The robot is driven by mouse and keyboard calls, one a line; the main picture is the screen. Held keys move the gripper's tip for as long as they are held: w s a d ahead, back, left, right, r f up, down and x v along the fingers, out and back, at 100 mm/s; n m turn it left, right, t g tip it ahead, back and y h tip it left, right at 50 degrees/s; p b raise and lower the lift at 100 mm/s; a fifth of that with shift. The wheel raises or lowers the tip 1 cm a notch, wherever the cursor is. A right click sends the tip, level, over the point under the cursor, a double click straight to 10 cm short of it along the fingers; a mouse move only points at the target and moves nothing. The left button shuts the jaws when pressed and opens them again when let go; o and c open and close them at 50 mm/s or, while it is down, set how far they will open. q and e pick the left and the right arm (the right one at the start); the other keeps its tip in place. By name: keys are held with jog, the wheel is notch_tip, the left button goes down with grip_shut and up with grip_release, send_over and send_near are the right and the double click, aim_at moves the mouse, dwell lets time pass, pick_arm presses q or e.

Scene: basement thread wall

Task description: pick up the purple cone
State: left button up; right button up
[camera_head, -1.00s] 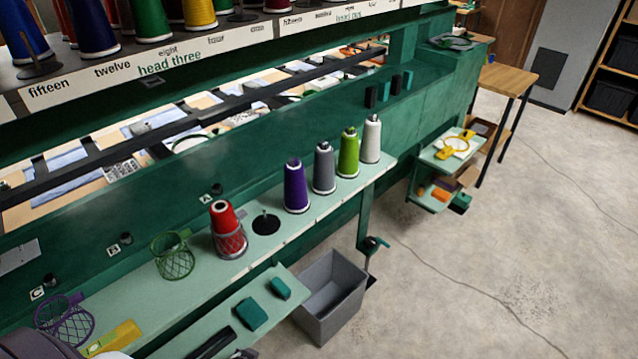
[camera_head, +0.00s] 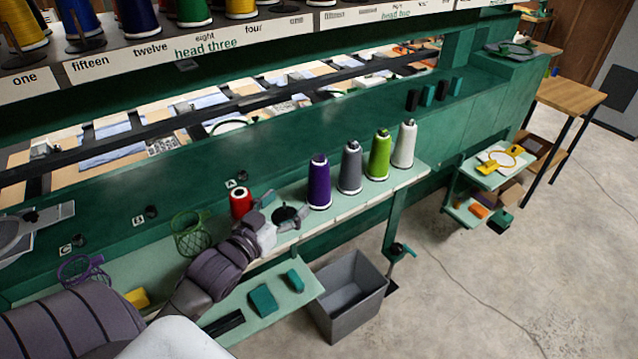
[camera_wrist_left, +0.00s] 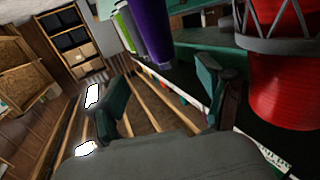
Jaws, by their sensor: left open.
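The purple cone (camera_head: 319,183) stands upright on the pale green shelf (camera_head: 335,202), left of a grey cone (camera_head: 350,168). In the left wrist view the purple cone (camera_wrist_left: 149,27) shows at the top, beyond the fingertips. My left gripper (camera_head: 284,210) is at the shelf, left of the purple cone and right of the red cone (camera_head: 240,203). Its fingers (camera_wrist_left: 160,80) are apart with nothing between them. The gripper is apart from the purple cone. The arm hides part of the shelf and the red cone's lower part. My right gripper is not in view.
The red cone (camera_wrist_left: 288,95) is close beside the left gripper in the wrist view. Green (camera_head: 380,155) and white (camera_head: 404,144) cones stand farther right. A green wire basket (camera_head: 192,236) is on the left. A grey bin (camera_head: 349,292) stands below the shelf.

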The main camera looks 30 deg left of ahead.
aim_at(314, 171)
pick_arm(q)
jog(key=shift+t, duration=0.4)
jog(key=w, duration=0.2)
jog(key=w+r+p, duration=0.1)
jog(key=w, duration=0.5)
jog(key=shift+w+a+r+p, duration=0.25)
jog(key=shift+a+r+p, duration=0.1)
jog(key=shift+a+p, duration=0.05)
jog(key=w, duration=0.1)
jog(key=w+p, duration=0.1)
jog(key=w, duration=0.1)
jog(key=w+p, duration=0.1)
jog(key=w, duration=0.1)
jog(key=shift+w+f, duration=0.2)
jog(key=shift+f, duration=0.05)
jog(key=shift+w+f, duration=0.1)
jog(key=shift+w, duration=0.15)
jog(key=shift+s, duration=0.1)
jog(key=c, duration=0.4)
grip_shut()
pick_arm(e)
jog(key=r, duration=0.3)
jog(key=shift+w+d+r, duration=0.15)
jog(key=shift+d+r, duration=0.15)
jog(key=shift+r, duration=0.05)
